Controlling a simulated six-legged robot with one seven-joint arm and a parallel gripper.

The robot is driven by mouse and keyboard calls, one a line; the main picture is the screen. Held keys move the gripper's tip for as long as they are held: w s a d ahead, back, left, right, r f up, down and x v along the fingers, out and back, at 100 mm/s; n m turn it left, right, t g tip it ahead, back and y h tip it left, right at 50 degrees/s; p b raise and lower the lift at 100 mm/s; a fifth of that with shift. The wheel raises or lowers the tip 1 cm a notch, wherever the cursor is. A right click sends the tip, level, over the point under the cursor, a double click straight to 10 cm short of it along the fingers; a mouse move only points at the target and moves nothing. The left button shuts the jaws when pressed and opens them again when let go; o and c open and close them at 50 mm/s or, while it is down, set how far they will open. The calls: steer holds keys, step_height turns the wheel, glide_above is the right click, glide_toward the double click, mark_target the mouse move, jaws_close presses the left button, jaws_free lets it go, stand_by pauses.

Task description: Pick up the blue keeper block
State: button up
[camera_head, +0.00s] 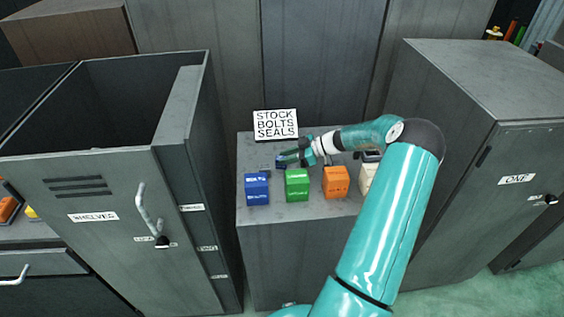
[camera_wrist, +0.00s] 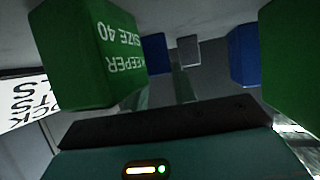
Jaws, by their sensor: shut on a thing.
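The blue keeper block (camera_head: 281,162) is a small dark blue block at the tips of my gripper (camera_head: 287,158), above or on the grey cabinet top behind the row of boxes. My gripper comes in from the right, shut on the block. In the wrist view a small blue block (camera_wrist: 155,50) shows at the far end of the fingers (camera_wrist: 163,88). I cannot tell whether it is lifted.
A green keeper block (camera_wrist: 95,55) marked size 40 stands close beside my gripper. Blue (camera_head: 257,189), green (camera_head: 297,186), orange (camera_head: 336,182) and whitish (camera_head: 367,179) boxes line the front. A stock sign (camera_head: 276,124) stands behind. Taller cabinets flank the top.

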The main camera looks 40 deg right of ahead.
steer(key=shift+r, duration=0.1)
steer(key=shift+r, duration=0.6)
steer(key=s+a+r, duration=0.3)
steer(key=r, duration=0.1)
steer(key=s+a+r, duration=0.3)
steer(key=s, duration=0.1)
steer(key=s+a+r, duration=0.3)
steer(key=r, duration=0.1)
steer(key=shift+s+a+r, duration=0.2)
steer(key=shift+r, duration=0.1)
